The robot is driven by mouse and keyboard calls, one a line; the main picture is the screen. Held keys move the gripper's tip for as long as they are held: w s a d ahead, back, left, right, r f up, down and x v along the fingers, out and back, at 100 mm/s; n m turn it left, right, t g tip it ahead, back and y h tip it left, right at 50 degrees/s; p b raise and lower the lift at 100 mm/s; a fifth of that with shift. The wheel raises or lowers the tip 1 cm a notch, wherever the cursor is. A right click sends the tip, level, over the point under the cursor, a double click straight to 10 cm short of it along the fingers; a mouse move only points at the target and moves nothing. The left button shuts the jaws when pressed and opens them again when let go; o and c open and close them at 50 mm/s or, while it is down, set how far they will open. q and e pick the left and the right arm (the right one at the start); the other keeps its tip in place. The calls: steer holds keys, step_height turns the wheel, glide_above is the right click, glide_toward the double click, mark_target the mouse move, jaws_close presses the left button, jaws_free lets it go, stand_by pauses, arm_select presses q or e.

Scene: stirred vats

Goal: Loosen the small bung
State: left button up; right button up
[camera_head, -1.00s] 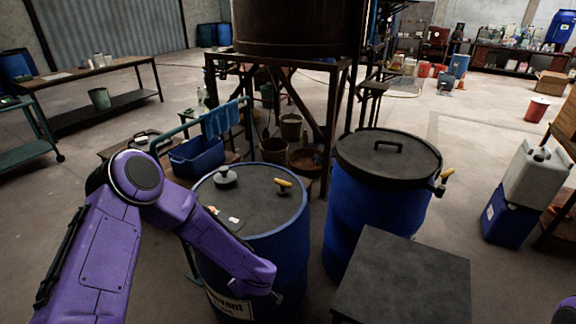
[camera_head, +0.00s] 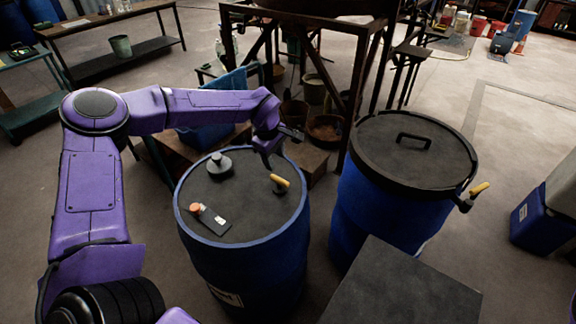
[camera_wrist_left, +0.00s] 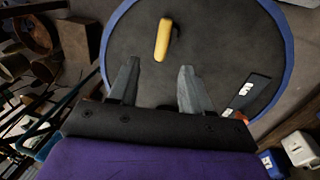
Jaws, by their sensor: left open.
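The blue drum (camera_head: 245,265) has a dark flat top with a blue rim. A small fitting with a yellow handle (camera_head: 280,182), which looks like the small bung, sits towards the right of the top. A larger grey bung with a knob (camera_head: 219,165) sits towards the back left. My left gripper (camera_head: 270,158) is open above the drum's back edge, behind the yellow handle. In the left wrist view, its two spread fingers (camera_wrist_left: 160,76) point towards the yellow handle (camera_wrist_left: 163,40), with nothing between them. My right gripper is out of view.
A dark tag or tool with an orange end (camera_head: 211,217) lies on the drum top. A second blue drum with a black handled lid (camera_head: 415,165) stands at the right. A dark block-like surface (camera_head: 400,290) is in front. A metal frame (camera_head: 365,75) rises behind.

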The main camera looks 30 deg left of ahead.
mark_target(279, 179)
arm_select(q)
steer(key=f, duration=0.3)
steer(key=w+f+p, duration=0.1)
steer(key=f, duration=0.2)
steer(key=f+p, duration=0.1)
steer(key=f, duration=0.2)
steer(key=shift+w+d+f, duration=0.1)
steer(key=shift+w+f, duration=0.15)
steer(key=shift+f, duration=0.15)
steer(key=shift+s, duration=0.1)
steer(key=shift+r, duration=0.1)
jaws_close()
